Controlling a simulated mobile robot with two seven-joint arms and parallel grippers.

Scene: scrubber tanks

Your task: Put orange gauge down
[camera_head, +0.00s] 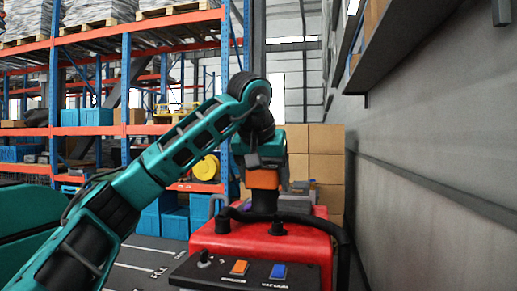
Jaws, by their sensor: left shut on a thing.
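My left gripper (265,163) comes down from above and is shut on the orange gauge (263,179). The gauge is a small orange block held upright over the red scrubber tank (262,243). A black upright part (264,201) shows directly below the orange block. I cannot tell whether it belongs to the gauge or to the tank, or whether the two touch. The gripper's fingers are mostly hidden. My right gripper is not in view.
A dark panel with an orange button (239,267) and a blue button (278,271) is in front. A black hose (342,250) curves along the tank's right side. Cardboard boxes (326,165) stand behind, shelving (56,100) at left, and a grey wall (440,150) at right.

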